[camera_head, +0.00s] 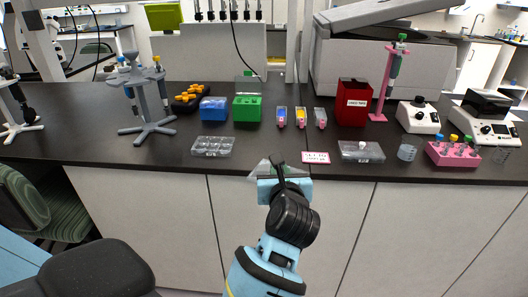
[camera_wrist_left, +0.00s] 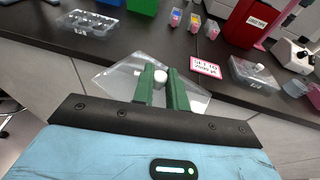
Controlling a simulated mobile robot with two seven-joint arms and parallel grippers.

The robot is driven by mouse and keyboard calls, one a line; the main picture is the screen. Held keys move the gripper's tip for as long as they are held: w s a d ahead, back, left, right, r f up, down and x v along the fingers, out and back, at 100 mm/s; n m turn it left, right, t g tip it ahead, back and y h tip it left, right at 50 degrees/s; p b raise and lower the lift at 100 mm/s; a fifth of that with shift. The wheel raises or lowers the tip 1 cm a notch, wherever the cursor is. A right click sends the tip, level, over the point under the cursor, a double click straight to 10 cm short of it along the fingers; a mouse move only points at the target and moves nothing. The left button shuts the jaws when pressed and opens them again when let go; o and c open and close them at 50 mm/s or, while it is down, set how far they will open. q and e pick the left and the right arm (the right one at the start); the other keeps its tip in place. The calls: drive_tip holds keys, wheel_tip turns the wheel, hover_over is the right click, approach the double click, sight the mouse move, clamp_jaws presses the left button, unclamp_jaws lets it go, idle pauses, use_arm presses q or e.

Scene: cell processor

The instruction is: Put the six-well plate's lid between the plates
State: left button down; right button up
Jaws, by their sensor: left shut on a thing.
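My left gripper (camera_head: 279,178) is in front of the bench's front edge, its green fingers shut on the clear six-well plate's lid (camera_wrist_left: 118,78). In the left wrist view the gripper (camera_wrist_left: 162,82) has the lid's white knob between its fingertips; the lid looks tilted. An uncovered clear plate with wells (camera_head: 212,147) lies on the bench to the left of the gripper. A second clear plate (camera_head: 350,153) with a white knob on top lies to the right. A pink-edged card (camera_head: 315,157) lies between the plates. My right gripper is not in view.
Behind lie blue (camera_head: 213,109) and green (camera_head: 247,110) boxes, several small coloured packs (camera_head: 299,117) and a red box (camera_head: 353,103). A pink tube rack (camera_head: 452,154) and a clear cup (camera_head: 407,151) stand right. The bench between the left plate and the card is clear.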

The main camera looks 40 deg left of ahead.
use_arm(q)
drive_tip(key=p, duration=0.1)
hover_over(255, 163)
drive_tip(key=shift+s+d+f, duration=0.15)
drive_tip(key=shift+d+f, duration=0.2)
drive_tip(key=shift+f, duration=0.35)
drive_tip(key=shift+w+a, duration=0.25)
drive_tip(key=shift+a, duration=0.25)
wheel_tip(255, 163, down, 3)
drive_tip(key=shift+d+f, duration=0.1)
drive_tip(key=shift+f, duration=0.2)
drive_tip(key=c, duration=1.6)
unclamp_jaws()
drive_tip(key=shift+f, duration=0.1)
drive_tip(key=shift+o, duration=1)
